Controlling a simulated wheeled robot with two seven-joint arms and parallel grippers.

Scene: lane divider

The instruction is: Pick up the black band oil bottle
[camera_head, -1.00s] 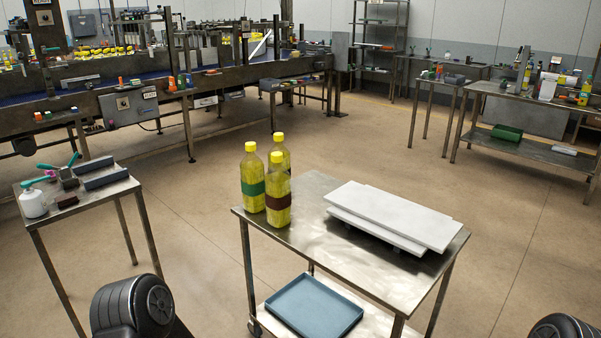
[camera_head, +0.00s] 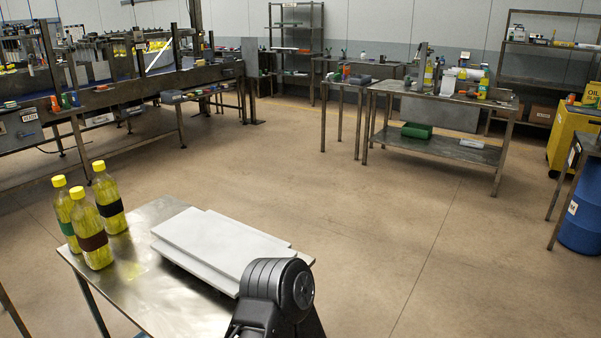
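The black band oil bottle (camera_head: 109,199) stands upright on the steel table (camera_head: 140,268), at its left end. It holds yellow oil and has a yellow cap and a black band. A brown band bottle (camera_head: 91,231) stands in front of it, and a green band bottle (camera_head: 65,214) stands to its left, partly hidden. One of my arm links shows at the bottom centre, over the table's near right part. Neither of my grippers can be seen.
Light grey panels (camera_head: 215,248) lie stacked on the table right of the bottles. Open floor (camera_head: 330,200) lies behind the table. A steel bench (camera_head: 440,93) stands at the back, and a blue drum (camera_head: 582,215) stands at the far right.

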